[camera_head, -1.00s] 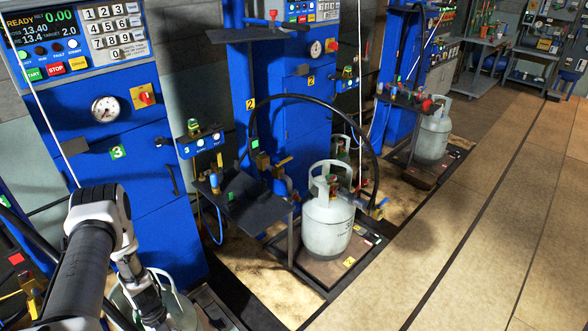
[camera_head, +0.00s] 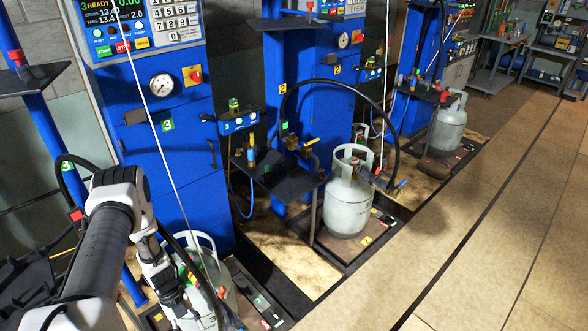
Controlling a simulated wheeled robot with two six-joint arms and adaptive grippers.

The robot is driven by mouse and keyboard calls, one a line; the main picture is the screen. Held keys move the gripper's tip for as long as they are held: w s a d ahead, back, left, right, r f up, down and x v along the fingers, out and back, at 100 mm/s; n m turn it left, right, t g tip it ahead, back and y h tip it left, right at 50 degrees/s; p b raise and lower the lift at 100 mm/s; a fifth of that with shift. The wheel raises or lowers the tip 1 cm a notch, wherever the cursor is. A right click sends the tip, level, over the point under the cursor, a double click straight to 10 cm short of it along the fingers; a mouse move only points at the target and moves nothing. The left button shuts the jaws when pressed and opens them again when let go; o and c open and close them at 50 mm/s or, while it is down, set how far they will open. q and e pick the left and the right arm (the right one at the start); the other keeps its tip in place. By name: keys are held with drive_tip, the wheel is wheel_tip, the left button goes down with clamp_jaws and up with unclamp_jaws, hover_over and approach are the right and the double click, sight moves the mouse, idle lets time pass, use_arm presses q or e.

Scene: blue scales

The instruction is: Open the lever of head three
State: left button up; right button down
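The blue cabinet of head three (camera_head: 168,190) stands left of centre, with a green "3" label and a dial. A grey gas cylinder (camera_head: 232,297) stands on the scale at its foot, partly covered by my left arm. A black hose runs down behind my arm to the cylinder's top. Small green and red parts (camera_head: 222,293) show by the cylinder, but I cannot make out the lever of head three. My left gripper (camera_head: 188,308) is low in front of the cylinder. Its fingers are too small and dark to tell their opening or contact. My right gripper is not in view.
Station two's cylinder (camera_head: 348,207) stands to the right on its scale, below a looped black hose. A dark shelf (camera_head: 277,178) juts out between stations two and three. A blue post (camera_head: 48,140) stands at the left. The tan floor (camera_head: 480,240) at the right is clear.

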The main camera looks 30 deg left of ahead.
use_arm(q)
drive_tip(key=w+d+f+b, duration=0.2)
drive_tip(key=w+d+b, duration=0.1)
drive_tip(key=w+d, duration=0.45)
drive_tip(key=s+d+r+n+h+b, duration=0.1)
drive_tip(key=s+d+r+n+b, duration=0.15)
drive_tip(key=d+n, duration=0.65)
drive_tip(key=s+d+r+n+h+b, duration=0.1)
drive_tip(key=s+d+n+b, duration=0.15)
drive_tip(key=d, duration=1.35)
drive_tip(key=s+a+r+n+t+y, duration=0.1)
drive_tip(key=s+a+n+y, duration=0.4)
drive_tip(key=a+n, duration=0.3)
drive_tip(key=n+y, duration=0.1)
drive_tip(key=n, duration=0.2)
drive_tip(key=shift+s+b, duration=0.3)
drive_tip(key=shift+b, duration=0.05)
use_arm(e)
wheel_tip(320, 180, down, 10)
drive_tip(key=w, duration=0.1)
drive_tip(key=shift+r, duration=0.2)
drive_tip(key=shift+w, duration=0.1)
